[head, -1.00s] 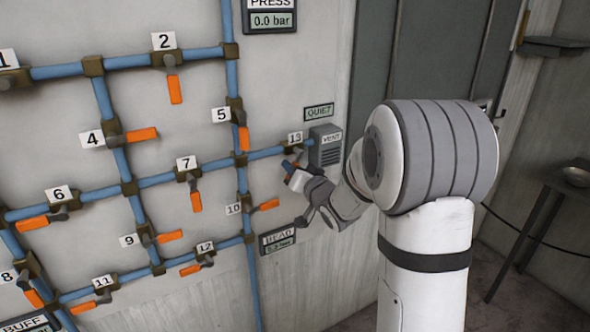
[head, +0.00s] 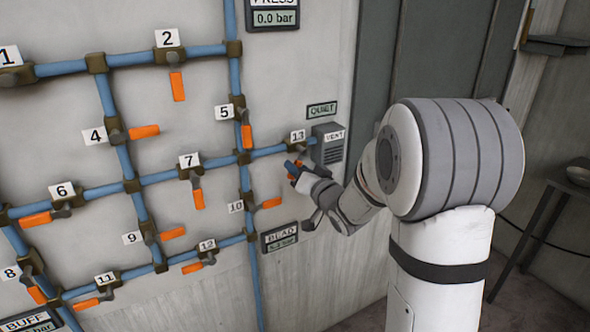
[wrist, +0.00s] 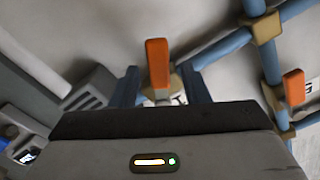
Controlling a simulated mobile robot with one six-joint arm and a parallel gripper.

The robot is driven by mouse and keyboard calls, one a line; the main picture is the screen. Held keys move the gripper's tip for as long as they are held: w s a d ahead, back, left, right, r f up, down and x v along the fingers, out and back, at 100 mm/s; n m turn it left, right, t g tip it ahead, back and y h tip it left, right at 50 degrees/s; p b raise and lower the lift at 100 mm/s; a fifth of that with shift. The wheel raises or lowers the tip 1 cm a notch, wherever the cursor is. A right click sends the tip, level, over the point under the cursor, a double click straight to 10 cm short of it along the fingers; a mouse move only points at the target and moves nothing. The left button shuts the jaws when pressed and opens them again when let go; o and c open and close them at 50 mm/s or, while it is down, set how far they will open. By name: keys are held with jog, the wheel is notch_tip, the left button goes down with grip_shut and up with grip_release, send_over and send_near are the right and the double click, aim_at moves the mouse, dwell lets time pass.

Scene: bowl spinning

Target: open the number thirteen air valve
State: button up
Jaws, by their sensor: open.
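Valve thirteen sits on the blue pipe beside the vent box, under its number 13 plate (head: 298,136). Its orange handle (wrist: 158,62) stands out from the valve body at an angle to the pipe in the wrist view. In the head view my gripper mostly hides this handle. My gripper (head: 296,170) is at valve thirteen, and its two blue fingers (wrist: 161,88) are open, one on each side of the handle. Gaps show between the handle and both fingers. The valve body is partly hidden behind the gripper in the wrist view.
The vent box (head: 331,150) is close on the right of valve thirteen. Valve ten's handle (head: 271,203) and valve five's handle (head: 246,137) are to the left. A dead gauge (head: 280,236) is below. A small table (head: 545,205) stands at the far right.

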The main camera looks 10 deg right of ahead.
jog(key=v, duration=0.6)
jog(key=shift+b, duration=0.4)
jog(key=shift+c, duration=0.5)
